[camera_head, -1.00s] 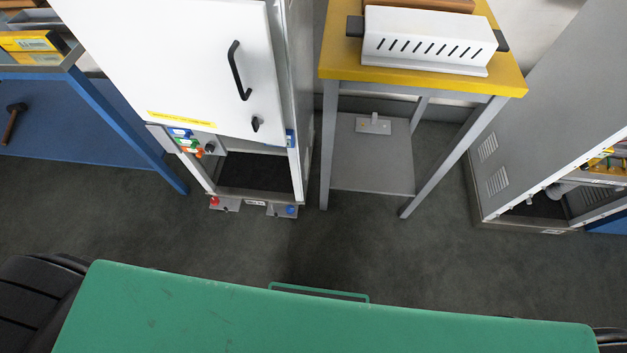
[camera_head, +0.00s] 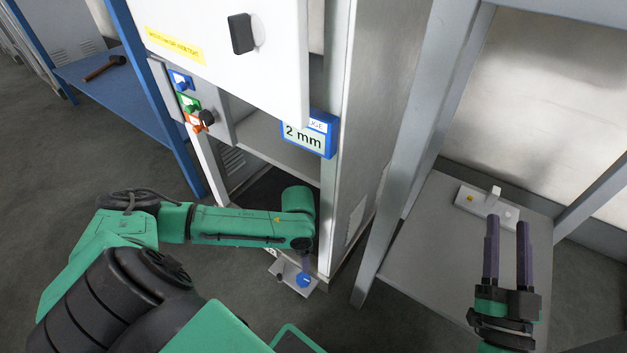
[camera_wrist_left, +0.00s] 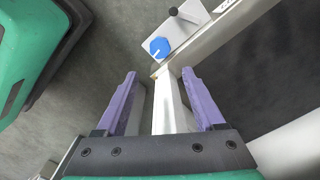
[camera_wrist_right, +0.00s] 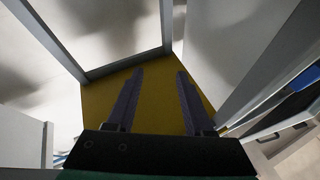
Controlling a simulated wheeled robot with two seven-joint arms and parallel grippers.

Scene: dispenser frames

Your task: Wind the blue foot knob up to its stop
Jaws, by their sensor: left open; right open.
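The blue foot knob (camera_head: 304,281) sits on a grey foot plate (camera_head: 286,284) at the bottom front corner of the white cabinet (camera_head: 348,180). In the left wrist view the knob (camera_wrist_left: 159,47), with a white mark on its face, is just beyond the fingertips of my left gripper (camera_wrist_left: 159,72). That gripper is open with nothing held; the knob is not between its fingers. My right gripper (camera_head: 508,222) is open and empty in front of the steel stand. A blue-framed gauge (camera_head: 308,133) on the cabinet reads 2 mm.
A dark post with a black top (camera_wrist_left: 173,12) stands beside the knob on the plate. The stand's leg (camera_head: 400,160) is close to the right of the cabinet. A small bracket (camera_head: 487,207) lies on the stand's lower shelf. Open floor lies in front.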

